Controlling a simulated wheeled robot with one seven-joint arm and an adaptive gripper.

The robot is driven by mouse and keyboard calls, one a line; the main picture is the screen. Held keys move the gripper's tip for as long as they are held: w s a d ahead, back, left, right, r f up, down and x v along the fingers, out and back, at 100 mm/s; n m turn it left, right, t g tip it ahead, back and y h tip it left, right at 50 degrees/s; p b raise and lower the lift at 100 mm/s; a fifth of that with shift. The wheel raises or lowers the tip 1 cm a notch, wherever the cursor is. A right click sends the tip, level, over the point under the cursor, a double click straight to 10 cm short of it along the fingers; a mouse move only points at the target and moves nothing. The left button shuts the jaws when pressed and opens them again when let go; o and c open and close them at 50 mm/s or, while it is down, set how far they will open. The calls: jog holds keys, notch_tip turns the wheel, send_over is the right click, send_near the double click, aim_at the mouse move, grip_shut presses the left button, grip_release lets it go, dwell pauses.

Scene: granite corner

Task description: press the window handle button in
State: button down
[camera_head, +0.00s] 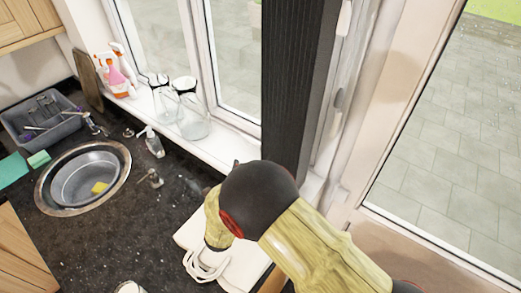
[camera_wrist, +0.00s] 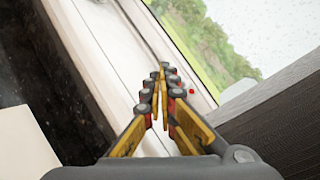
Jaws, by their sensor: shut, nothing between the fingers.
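My gripper (camera_wrist: 161,75) is shut and empty in the wrist view, its yellow and black fingers together in front of the white window frame. A small red dot (camera_wrist: 192,91) shows just right of the fingertips, by the lower edge of the glass. I cannot tell whether it is the handle button. Touching or apart, I cannot tell. No handle is clear in the wrist view. In the head view the window (camera_head: 236,50) is at the top centre, and my arm hides the gripper and the sill's right end.
A dark ribbed panel (camera_head: 293,75) stands right of the window. Glass jars (camera_head: 193,118) and spray bottles (camera_head: 120,78) stand on the sill. A white appliance (camera_head: 248,262) lies below my arm.

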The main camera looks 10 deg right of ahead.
jog(key=shift+w+d+b, duration=0.6)
jog(key=shift+w+d, duration=2.35)
jog(key=shift+d, duration=0.05)
jog(key=shift+d, duration=0.1)
jog(key=shift+w+d, duration=0.2)
jog(key=shift+w, duration=0.05)
jog(key=shift+w+d+r, duration=0.1)
jog(key=shift+w+d, duration=0.35)
dwell(0.9)
jog(key=shift+s+a, duration=0.6)
jog(key=shift+s, duration=0.05)
jog(key=shift+s+a+p, duration=0.35)
jog(key=shift+s+a, duration=1.45)
